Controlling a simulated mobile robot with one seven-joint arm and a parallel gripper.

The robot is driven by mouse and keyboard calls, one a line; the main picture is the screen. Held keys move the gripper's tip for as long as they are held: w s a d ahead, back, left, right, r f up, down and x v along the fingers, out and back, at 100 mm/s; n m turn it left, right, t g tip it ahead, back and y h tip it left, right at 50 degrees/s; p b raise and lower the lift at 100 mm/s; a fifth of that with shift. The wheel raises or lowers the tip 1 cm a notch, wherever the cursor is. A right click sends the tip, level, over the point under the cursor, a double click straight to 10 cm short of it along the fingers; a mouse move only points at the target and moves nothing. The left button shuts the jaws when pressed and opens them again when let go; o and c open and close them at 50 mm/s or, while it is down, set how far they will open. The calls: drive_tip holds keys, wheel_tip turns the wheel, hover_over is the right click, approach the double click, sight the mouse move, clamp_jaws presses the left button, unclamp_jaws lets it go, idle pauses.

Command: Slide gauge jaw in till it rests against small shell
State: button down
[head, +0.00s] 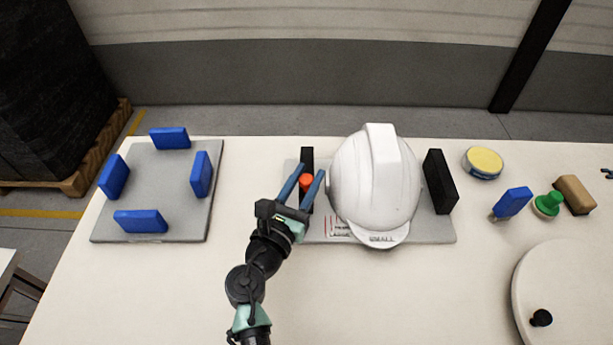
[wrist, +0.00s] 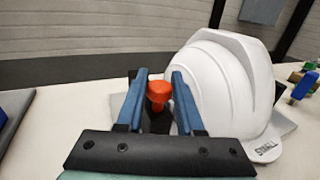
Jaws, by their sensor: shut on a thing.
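The small shell (head: 375,185) is a white helmet marked "SMALL" on its brim, standing on the gauge's grey plate (head: 430,232). It fills the right side of the wrist view (wrist: 225,85). The gauge jaw (head: 307,157) is a black upright block left of the shell, with an orange knob (head: 306,182). My gripper (head: 306,176) is shut on the orange knob (wrist: 158,92), one blue finger on each side. In the head view a narrow gap shows between jaw and shell; my right finger partly covers it. The jaw's lower part is hidden.
A second black block (head: 440,181) stands right of the shell. A grey board (head: 155,190) with blue blocks lies at left. At right are a yellow-topped tin (head: 484,162), a blue-handled tool (head: 512,202), a green knob (head: 547,204) and a round white disc (head: 575,295).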

idle(0.9)
drive_tip(key=shift+d+p, duration=0.45)
drive_tip(key=shift+d, duration=1.05)
drive_tip(key=c, duration=0.6)
unclamp_jaws()
drive_tip(key=shift+a, duration=0.1)
drive_tip(key=shift+o, duration=0.2)
drive_tip(key=v, duration=1.3)
drive_tip(key=shift+f, duration=0.1)
